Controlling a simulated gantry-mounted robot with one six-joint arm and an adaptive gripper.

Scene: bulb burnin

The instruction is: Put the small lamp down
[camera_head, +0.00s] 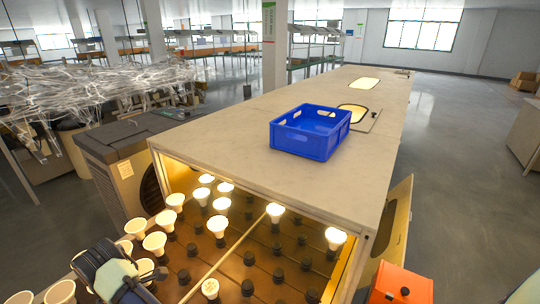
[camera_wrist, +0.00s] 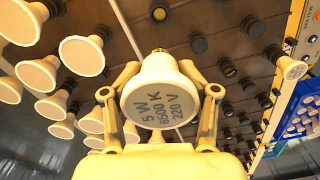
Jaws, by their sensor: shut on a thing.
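My gripper (camera_wrist: 160,95) is shut on a small white lamp (camera_wrist: 158,88) printed "5 W 6500 K 220 V", one finger on each side. The print faces the wrist camera and the brass cap points away, towards the brown socket board (camera_wrist: 140,28). In the head view my gripper (camera_head: 118,278) is at the lower left, over the board's left part. I cannot make out the held lamp there. Black sockets (camera_head: 249,259) stand in rows on the board, several empty. Other lamps (camera_head: 154,242) crowd the left, and some at the back (camera_head: 275,210) glow.
A blue crate (camera_head: 305,148) stands on the cabinet top (camera_head: 230,150) above the open bay. An orange box (camera_head: 398,287) is at the lower right, near an open door (camera_head: 396,222). Large lamps flank my gripper's left.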

